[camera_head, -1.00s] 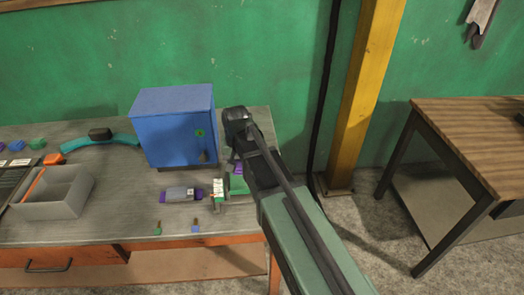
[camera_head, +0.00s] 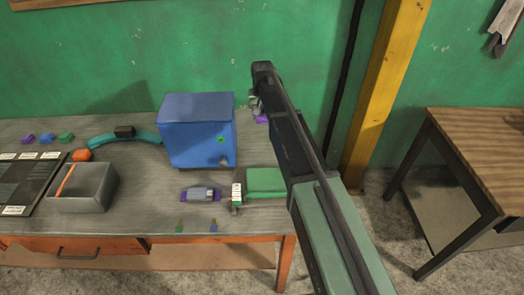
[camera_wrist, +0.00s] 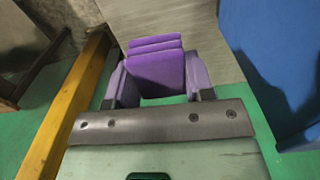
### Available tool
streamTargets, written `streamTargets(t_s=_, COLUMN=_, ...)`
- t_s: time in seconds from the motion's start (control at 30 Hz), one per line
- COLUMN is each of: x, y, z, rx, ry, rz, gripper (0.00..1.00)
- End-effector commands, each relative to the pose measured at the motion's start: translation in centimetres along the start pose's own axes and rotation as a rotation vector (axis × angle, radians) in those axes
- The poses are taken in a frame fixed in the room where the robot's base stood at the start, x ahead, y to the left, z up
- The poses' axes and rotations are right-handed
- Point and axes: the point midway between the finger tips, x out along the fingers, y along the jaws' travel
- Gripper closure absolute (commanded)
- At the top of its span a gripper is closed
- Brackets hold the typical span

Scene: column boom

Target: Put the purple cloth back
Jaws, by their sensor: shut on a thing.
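My gripper (camera_wrist: 157,82) is shut on the purple cloth, a folded stack of flat layers. The cloth (camera_wrist: 156,62) sits between the two fingers in the wrist view. In the head view only a small bit of the purple cloth (camera_head: 261,120) shows below my gripper (camera_head: 256,104), and my arm hides the rest. The gripper is right of the blue cabinet (camera_head: 197,132), near the back right part of the grey workbench (camera_head: 140,190). The cloth looks held above the bench, but its height is hard to tell.
A green box (camera_head: 266,181) and a small grey device with purple ends (camera_head: 202,194) lie in front of the cabinet. A grey bin (camera_head: 92,190) and several small coloured blocks (camera_head: 47,138) are at left. A yellow post (camera_head: 374,100) stands at right.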

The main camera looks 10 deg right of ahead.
Motion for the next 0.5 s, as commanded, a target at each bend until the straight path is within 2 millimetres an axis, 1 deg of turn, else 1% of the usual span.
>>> streamTargets(t_s=0.03, x=0.1, y=-0.2, z=-0.9, rx=-0.013, ry=0.000, rz=0.000, gripper=0.71)
streamTargets(t_s=0.07, x=0.2, y=-0.2, z=-1.1, rx=-0.021, ry=0.000, rz=0.000, gripper=0.71)
streamTargets(t_s=0.17, x=0.3, y=-0.2, z=-0.8, rx=-0.040, ry=0.000, rz=0.000, gripper=0.71)
streamTargets(t_s=0.27, x=1.4, y=-0.2, z=-0.8, rx=-0.039, ry=0.000, rz=0.000, gripper=0.71)
streamTargets(t_s=0.37, x=4.0, y=-0.2, z=-0.8, rx=-0.039, ry=0.000, rz=0.000, gripper=0.71)
streamTargets(t_s=0.47, x=7.7, y=-0.2, z=-0.8, rx=-0.039, ry=0.000, rz=0.000, gripper=0.71)
streamTargets(t_s=0.5, x=9.2, y=-0.2, z=-0.8, rx=-0.039, ry=0.000, rz=0.000, gripper=0.71)
